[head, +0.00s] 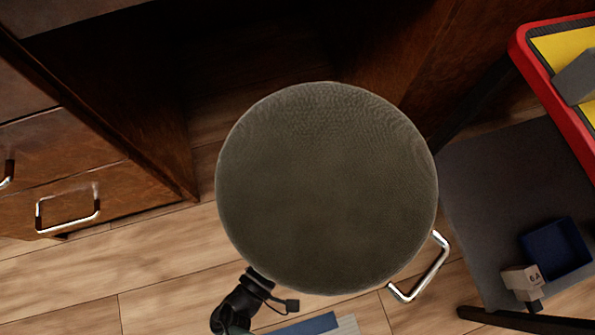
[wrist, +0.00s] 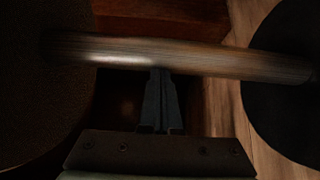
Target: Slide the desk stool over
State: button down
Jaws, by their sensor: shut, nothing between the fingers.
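The desk stool (head: 325,190) has a round grey-brown fabric seat, seen from above in the middle of the head view. In the wrist view its post (wrist: 190,57) crosses as a shiny brownish bar between the dark seat edge (wrist: 45,100) at left and the black round base (wrist: 285,85) at right. My gripper (wrist: 160,73) is shut and empty, its fingertips at the post; I cannot tell whether they touch it. In the head view my black arm reaches the seat's lower-left rim, and the fingertips are hidden under the seat.
A wooden desk's drawers (head: 70,195) stand at left, with a dark kneehole behind the stool. A bent chrome handle (head: 428,270) sticks out at lower right. At right are a dark grey panel (head: 490,190), a blue bin (head: 556,248) and a red-rimmed tray (head: 552,95). Floor shows at lower left.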

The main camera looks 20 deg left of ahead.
jog(key=s+a+p, duration=0.2)
jog(key=s+a, duration=0.3)
jog(key=s, duration=0.1)
jog(key=shift+s, duration=0.15)
dwell(0.3)
jog(key=shift+a, duration=0.1)
